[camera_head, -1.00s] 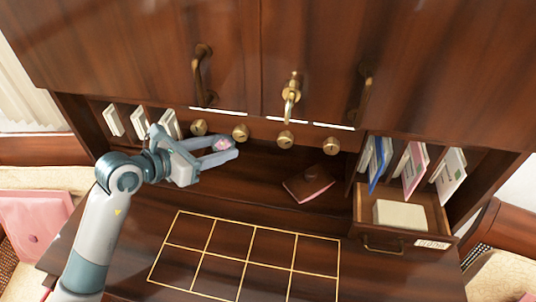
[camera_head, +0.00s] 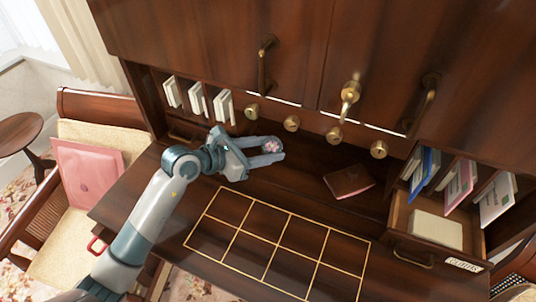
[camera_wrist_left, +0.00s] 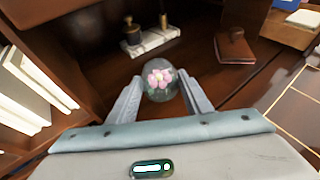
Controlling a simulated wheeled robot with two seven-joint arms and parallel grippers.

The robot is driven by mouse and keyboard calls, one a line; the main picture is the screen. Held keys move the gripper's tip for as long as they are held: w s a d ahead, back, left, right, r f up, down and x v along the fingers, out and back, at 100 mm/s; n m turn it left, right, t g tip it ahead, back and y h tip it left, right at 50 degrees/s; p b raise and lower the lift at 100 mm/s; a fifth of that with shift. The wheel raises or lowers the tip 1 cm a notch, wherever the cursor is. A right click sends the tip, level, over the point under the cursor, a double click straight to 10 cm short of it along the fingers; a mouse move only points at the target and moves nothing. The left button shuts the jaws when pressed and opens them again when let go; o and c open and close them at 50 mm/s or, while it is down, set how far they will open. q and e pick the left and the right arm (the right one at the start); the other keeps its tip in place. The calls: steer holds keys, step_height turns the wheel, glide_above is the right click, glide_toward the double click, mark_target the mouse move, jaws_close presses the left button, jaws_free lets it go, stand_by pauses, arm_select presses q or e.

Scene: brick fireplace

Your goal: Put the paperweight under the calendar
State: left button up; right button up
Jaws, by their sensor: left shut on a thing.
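The paperweight is a clear glass dome with pink flowers inside (camera_head: 272,146). My left gripper (camera_head: 268,152) is shut on it and holds it in front of the desk's back recess, over the desk top. The left wrist view shows the paperweight (camera_wrist_left: 159,79) between the two fingers. No calendar can be told for certain; a gold-lined grid (camera_head: 268,240) lies on the desk top, to the lower right of the gripper. My right gripper is not in view.
A brown notebook (camera_head: 349,181) lies right of the gripper. An open drawer (camera_head: 401,217) with a pale block (camera_head: 436,230) juts out at right. Letters stand in slots on both sides. A stamp stand (camera_wrist_left: 150,42) shows in the wrist view. The grid area is clear.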

arm_select(q)
steer(key=shift+w, duration=0.1)
steer(key=shift+f, duration=0.15)
step_height(320, 180, down, 2)
steer(key=shift+f+p, duration=0.2)
steer(key=shift+p, duration=0.35)
steer(key=shift+f, duration=0.55)
steer(key=shift+f, duration=0.15)
steer(key=o, duration=1.4)
